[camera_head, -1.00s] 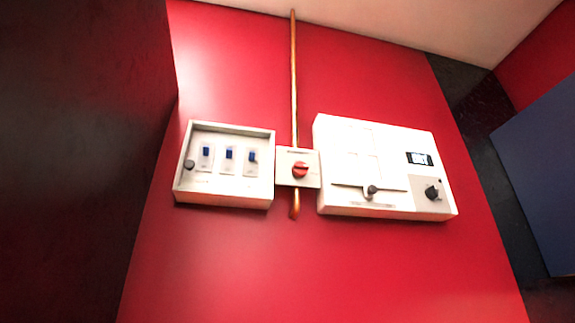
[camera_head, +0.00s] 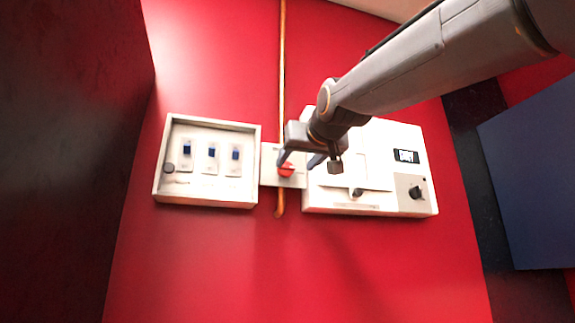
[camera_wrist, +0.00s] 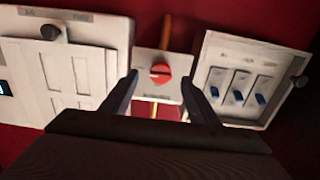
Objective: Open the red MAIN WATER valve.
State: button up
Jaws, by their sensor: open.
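The red valve knob (camera_head: 286,170) sits on a small pale plate (camera_head: 268,178) on the wall, between two white boxes. In the head view my gripper (camera_head: 300,162) is in front of the plate and partly covers it. In the wrist view the red knob (camera_wrist: 160,72) faces me, with a pale slot running nearly level across it. My gripper's two fingers (camera_wrist: 160,84) are open, one at each side of the plate in the picture. Nothing is between them except the view of the knob, and they look short of touching it.
A copper pipe (camera_head: 282,60) runs up the wall behind the plate. A box with several blue switches (camera_head: 211,151) is on its left. A white box with a display (camera_head: 406,156) and black knob (camera_head: 416,192) is on its right. A dark panel (camera_head: 60,150) stands at far left.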

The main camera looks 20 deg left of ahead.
aim_at(288, 168)
jog(key=p+x, duration=0.1)
jog(key=x, duration=0.1)
jog(key=p+x, duration=0.1)
jog(key=x, duration=0.2)
jog(key=r+p+x, duration=0.1)
jog(key=p+x, duration=0.1)
jog(key=shift+w+a, duration=0.25)
jog(key=shift+a, duration=0.1)
jog(key=c, duration=1)
